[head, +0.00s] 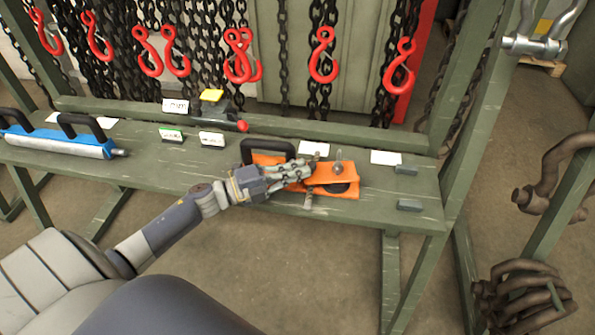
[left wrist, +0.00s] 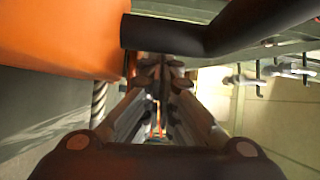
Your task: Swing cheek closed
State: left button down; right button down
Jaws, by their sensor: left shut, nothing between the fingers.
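An orange device (head: 345,192) lies on the green bench, with a black handle (head: 268,148) at its back left. An orange plate, which looks like the cheek (head: 322,178), lies over its right part. A dark round part (head: 338,188) shows at the plate's front edge, and a small upright pin (head: 338,165) stands behind. My left gripper (head: 303,172) reaches in from the left over the device, its fingers shut and empty. In the left wrist view the shut fingertips (left wrist: 160,66) are beside an orange surface (left wrist: 62,38) and below a black bar (left wrist: 165,33). Whether they touch is unclear. My right gripper is out of view.
Small grey blocks (head: 409,205) and white cards (head: 385,157) lie at the bench's right end. A blue-and-grey tool (head: 60,143) lies at left. A dark device with a yellow top (head: 212,100) stands behind. Red hooks (head: 324,55) hang on chains above the back rail.

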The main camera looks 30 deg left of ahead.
pick_arm(q)
jog(key=shift+a, duration=0.1)
dwell(0.5)
jog(key=v, duration=1.2)
